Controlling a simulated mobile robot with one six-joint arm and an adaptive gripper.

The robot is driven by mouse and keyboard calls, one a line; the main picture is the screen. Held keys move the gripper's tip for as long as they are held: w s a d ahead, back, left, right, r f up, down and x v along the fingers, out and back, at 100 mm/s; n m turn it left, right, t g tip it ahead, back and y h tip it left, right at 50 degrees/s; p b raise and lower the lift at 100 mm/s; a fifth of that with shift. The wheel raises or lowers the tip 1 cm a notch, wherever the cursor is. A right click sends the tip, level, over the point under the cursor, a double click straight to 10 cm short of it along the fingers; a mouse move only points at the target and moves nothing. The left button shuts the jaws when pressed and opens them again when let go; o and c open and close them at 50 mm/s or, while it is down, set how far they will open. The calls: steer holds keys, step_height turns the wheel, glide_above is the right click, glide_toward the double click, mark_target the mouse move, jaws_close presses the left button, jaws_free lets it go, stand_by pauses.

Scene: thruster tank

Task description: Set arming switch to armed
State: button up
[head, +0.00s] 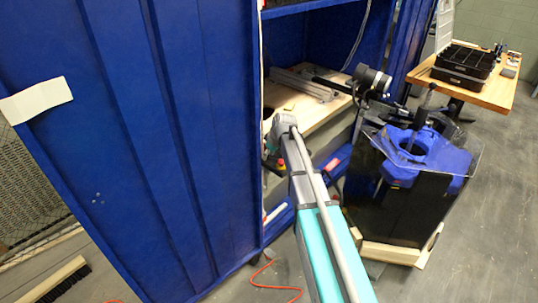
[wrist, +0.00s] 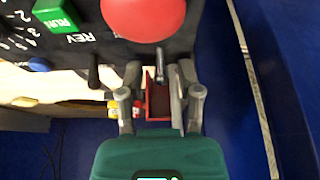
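In the wrist view, a dark control panel (wrist: 82,58) fills the top left. A red part (wrist: 158,104), which looks like a switch guard, sits between the fingers of my gripper (wrist: 159,78), with a small metal toggle lever (wrist: 160,68) at its top end. I take this to be the arming switch; no label for it is readable. My fingers are apart, one on each side of it. I cannot tell whether they touch it. In the head view my arm reaches into the blue cabinet, and the fingers and panel face are not clearly visible.
A large red button (wrist: 143,14), a green RUN button (wrist: 56,14), a black knob (wrist: 93,72) and a blue button (wrist: 39,64) are near the switch. A blue cabinet wall (head: 130,130) stands left of my arm.

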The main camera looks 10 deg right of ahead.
jaws_close()
steer(key=shift+s, duration=0.1)
steer(key=shift+s+d+f+t+y+b, duration=0.1)
steer(key=shift+s+t+y+b, duration=0.1)
steer(key=shift+t+y+b, duration=0.4)
steer(key=t+b, duration=0.1)
steer(key=t+y+b, duration=0.1)
steer(key=b, duration=0.1)
steer(key=shift+s+d+f, duration=0.15)
steer(key=shift+s+d, duration=0.05)
steer(key=shift+s, duration=0.15)
steer(key=t+y+b, duration=0.1)
steer(key=t+b, duration=0.1)
steer(key=b, duration=0.1)
steer(key=shift+s+d+y, duration=0.15)
steer(key=shift+d+y, duration=0.1)
steer(key=shift+y, duration=0.15)
steer(key=shift+t+b, duration=0.5)
steer(key=shift+b, duration=0.3)
steer(key=shift+r+y, duration=0.2)
steer(key=shift+y, duration=0.1)
